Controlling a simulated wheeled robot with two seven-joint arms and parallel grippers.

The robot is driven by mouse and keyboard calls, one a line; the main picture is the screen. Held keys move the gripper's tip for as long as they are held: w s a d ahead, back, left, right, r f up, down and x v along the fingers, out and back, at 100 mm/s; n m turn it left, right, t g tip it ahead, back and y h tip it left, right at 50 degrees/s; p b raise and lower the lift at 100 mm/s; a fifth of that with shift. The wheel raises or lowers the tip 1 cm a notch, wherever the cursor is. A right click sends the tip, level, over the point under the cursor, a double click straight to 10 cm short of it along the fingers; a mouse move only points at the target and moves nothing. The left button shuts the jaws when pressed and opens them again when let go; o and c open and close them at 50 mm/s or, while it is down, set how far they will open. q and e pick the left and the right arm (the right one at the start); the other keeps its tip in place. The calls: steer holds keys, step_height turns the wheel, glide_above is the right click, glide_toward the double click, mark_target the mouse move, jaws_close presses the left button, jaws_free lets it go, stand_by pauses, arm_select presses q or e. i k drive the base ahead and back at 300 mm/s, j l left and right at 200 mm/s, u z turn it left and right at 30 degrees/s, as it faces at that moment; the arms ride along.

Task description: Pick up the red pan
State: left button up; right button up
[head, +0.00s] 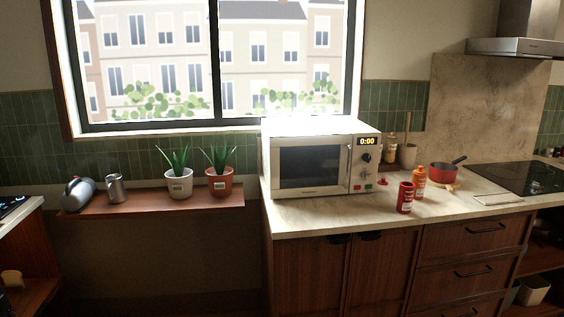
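The red pan (442,173) stands upright on the pale stone counter at the right, left of the black cooktop. Its dark handle (459,160) points up and to the right. An orange bottle (419,182) stands just left of and in front of the pan, close to it. Neither my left gripper nor my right gripper shows in the head view.
A white microwave (320,160) fills the counter's left end. A red can (405,197) stands near the counter's front edge. A black cooktop (520,177) lies right of the pan, below a range hood (515,46). A wooden shelf (140,206) holds plants at the left.

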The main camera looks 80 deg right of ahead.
mark_target(442, 173)
steer(key=z, duration=3.85)
